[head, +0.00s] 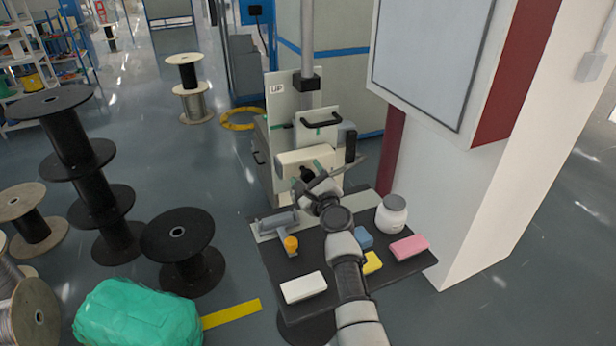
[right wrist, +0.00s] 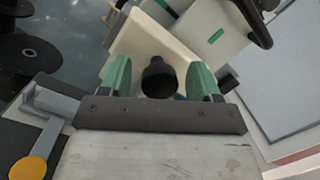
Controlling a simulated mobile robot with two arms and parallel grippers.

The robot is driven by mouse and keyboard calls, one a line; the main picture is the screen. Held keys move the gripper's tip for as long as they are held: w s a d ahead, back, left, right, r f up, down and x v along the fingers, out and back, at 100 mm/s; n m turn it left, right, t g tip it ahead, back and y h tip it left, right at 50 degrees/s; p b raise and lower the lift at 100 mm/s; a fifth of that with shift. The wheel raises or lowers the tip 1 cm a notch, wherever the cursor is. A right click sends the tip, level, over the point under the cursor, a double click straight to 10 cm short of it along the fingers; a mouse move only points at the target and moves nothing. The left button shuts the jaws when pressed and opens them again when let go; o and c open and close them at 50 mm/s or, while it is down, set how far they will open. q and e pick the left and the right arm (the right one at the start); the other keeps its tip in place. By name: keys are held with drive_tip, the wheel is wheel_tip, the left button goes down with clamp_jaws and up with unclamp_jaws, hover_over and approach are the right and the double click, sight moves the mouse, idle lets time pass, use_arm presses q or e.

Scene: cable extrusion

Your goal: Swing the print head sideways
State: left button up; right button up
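The print head is a cream box (head: 290,160) on the machine at the back of the dark table in the head view. Its cream body (right wrist: 133,48) also fills the middle of the right wrist view. A round black knob (right wrist: 159,78) sticks out of its front. My right gripper (right wrist: 160,80) is open, its two green-padded fingers on either side of the knob with a visible gap on each side. In the head view the right gripper (head: 309,183) is right in front of the print head and partly hides the knob. My left gripper is not in view.
The dark table (head: 300,262) carries a white block (head: 303,287), a pink block (head: 409,247), a white jar (head: 391,214) and a grey fixture with an orange knob (head: 291,244). A white pillar with a screen (head: 430,60) stands close at right. Black spools (head: 180,240) stand at left.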

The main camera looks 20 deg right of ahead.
drive_tip(key=shift+s+f, duration=0.1)
drive_tip(key=shift+s, duration=0.3)
drive_tip(key=s+f+p, duration=0.1)
drive_tip(key=s+p, duration=0.1)
drive_tip(key=s, duration=0.8)
drive_tip(key=shift+d, duration=0.2)
drive_tip(key=shift+f, duration=0.15)
